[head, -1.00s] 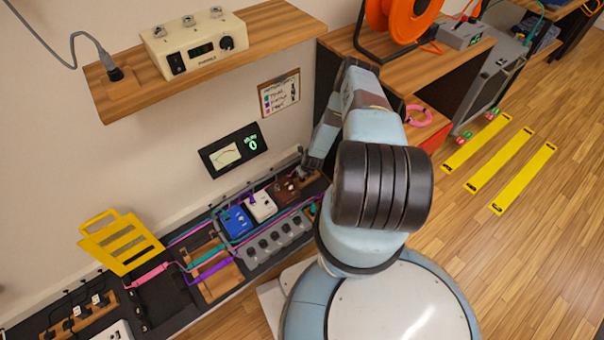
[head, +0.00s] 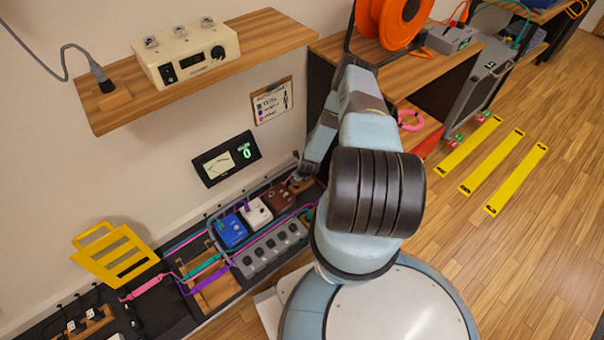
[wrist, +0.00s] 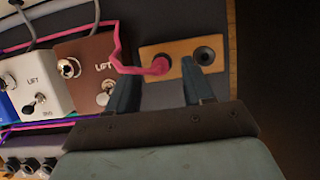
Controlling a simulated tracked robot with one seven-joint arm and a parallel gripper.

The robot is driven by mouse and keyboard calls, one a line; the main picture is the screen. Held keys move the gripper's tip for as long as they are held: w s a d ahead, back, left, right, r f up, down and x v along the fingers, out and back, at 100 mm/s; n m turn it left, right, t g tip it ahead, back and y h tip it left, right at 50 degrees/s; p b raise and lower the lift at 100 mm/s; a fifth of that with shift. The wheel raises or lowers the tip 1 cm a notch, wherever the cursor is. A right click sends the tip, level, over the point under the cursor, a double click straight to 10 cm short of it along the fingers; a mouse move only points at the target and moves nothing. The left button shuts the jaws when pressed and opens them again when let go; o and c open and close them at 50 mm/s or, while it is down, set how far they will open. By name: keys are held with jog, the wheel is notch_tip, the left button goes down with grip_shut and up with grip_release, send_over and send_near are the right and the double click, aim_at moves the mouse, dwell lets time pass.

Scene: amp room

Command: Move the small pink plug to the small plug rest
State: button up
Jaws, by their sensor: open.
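The pink plug (wrist: 155,68), on a thin pink cable, sits at the left hole of a small wooden block with two dark round sockets (wrist: 182,50) in the wrist view. The block may be the small plug rest; I cannot tell. The right socket is empty. My gripper (wrist: 158,76) is open, its two fingers apart, with the plug between them in the picture, nearer the left finger. I cannot tell whether a finger touches it. In the head view my gripper (head: 303,172) is at the right end of the pedal board, and my arm hides part of the area there.
A brown pedal (wrist: 88,65) and a white pedal (wrist: 38,82) stand left of the block. The pedal board (head: 165,312) runs along the wall under a wooden shelf (head: 270,38). A yellow rack (head: 115,255) stands at its left. Open floor (head: 520,260) lies to the right.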

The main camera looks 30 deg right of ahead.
jog(key=a+v, duration=0.1)
jog(key=v, duration=0.9)
jog(key=shift+s+d+r, duration=0.2)
jog(key=shift+d+r, duration=0.15)
jog(key=shift+d, duration=0.1)
